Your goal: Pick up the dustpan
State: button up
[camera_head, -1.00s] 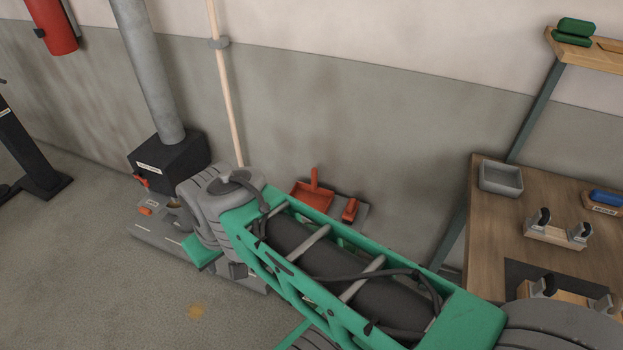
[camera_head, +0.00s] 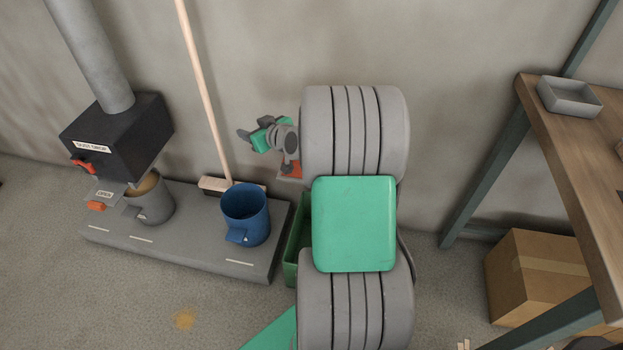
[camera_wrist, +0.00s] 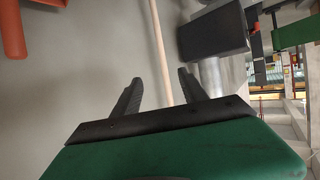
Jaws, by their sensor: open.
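The red dustpan (camera_head: 291,174) shows only as a small red patch by the wall in the head view; my arm hides the rest. In the wrist view, red-orange parts (camera_wrist: 12,32) stand at the top left edge, cut off by the frame; I cannot tell which belong to the dustpan. My gripper (camera_head: 251,129) is up and left of the red patch in the head view, partly hidden by my wrist. In the wrist view my gripper (camera_wrist: 159,78) has its two dark fingers apart with nothing held between them.
A broom (camera_head: 205,90) leans on the wall, its handle also crossing the wrist view (camera_wrist: 160,50). A blue bucket (camera_head: 246,213) and grey bucket (camera_head: 153,203) stand on a grey platform (camera_head: 190,237). A green bin (camera_head: 291,255), a cardboard box (camera_head: 540,275) and a workbench (camera_head: 575,130) are nearby.

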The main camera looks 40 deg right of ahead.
jog(key=s+d+f+m+t+h+b, duration=0.2)
jog(key=s+d+f+m+h+b, duration=0.15)
jog(key=d+f, duration=0.5)
jog(key=s+d+f+m+t+h+b, duration=0.1)
jog(key=s+d+f+m+h+b, duration=0.25)
jog(key=d, duration=0.75)
jog(key=shift+n+h, duration=0.4)
jog(key=shift+n, duration=0.3)
jog(key=x, duration=0.2)
jog(key=f+x, duration=0.1)
jog(key=x, duration=0.2)
jog(key=b+x, duration=0.1)
jog(key=x, duration=0.2)
jog(key=shift+w+a+f, duration=0.1)
jog(key=shift+w+f, duration=0.05)
jog(key=shift+w, duration=0.05)
jog(key=shift+s, duration=0.1)
grip_shut()
